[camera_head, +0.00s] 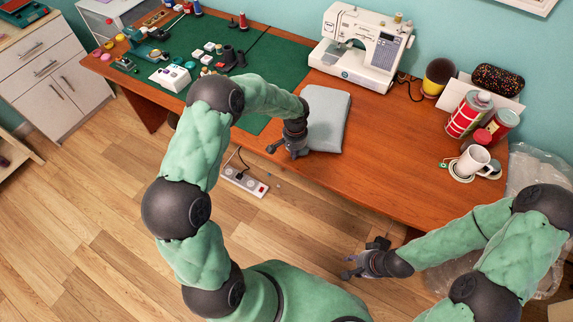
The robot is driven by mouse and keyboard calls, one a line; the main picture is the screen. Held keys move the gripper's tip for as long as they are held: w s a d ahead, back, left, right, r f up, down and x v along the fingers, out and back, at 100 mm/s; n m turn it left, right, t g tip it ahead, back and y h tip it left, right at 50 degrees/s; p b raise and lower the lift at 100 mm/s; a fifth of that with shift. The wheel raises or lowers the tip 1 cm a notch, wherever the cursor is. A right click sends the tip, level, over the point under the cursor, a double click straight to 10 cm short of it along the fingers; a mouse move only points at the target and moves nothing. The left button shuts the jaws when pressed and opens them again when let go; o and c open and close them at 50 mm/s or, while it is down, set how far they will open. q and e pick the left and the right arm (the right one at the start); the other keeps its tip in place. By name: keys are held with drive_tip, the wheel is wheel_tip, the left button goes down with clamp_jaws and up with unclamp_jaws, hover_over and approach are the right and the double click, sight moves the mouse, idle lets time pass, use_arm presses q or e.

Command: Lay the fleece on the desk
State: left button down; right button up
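The fleece (330,106), a folded grey cloth, lies flat on the wooden desk (370,150), in front of the sewing machine and beside the green mat. My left gripper (281,152) is at the desk's front edge, just left of the fleece's near left corner. Its fingers look spread, with nothing seen between them. My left wrist covers part of the fleece's left side, so I cannot tell if they touch. My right gripper (347,267) hangs over the floor in front of the desk, open and empty.
A white sewing machine (362,47) stands behind the fleece. The green mat (285,65) holds several small items. A white mug (473,161), red-and-white tins (468,113) and a dark yellow pot (438,77) are at right. The desk right of the fleece is clear. A power strip (244,181) lies on the floor.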

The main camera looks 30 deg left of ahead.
use_arm(q)
drive_tip(key=w, duration=0.6)
drive_tip(key=shift+w+d+b, duration=0.1)
drive_tip(key=shift+d+b, duration=0.2)
drive_tip(key=shift+b, duration=0.05)
use_arm(e)
drive_tip(key=shift+f, duration=0.4)
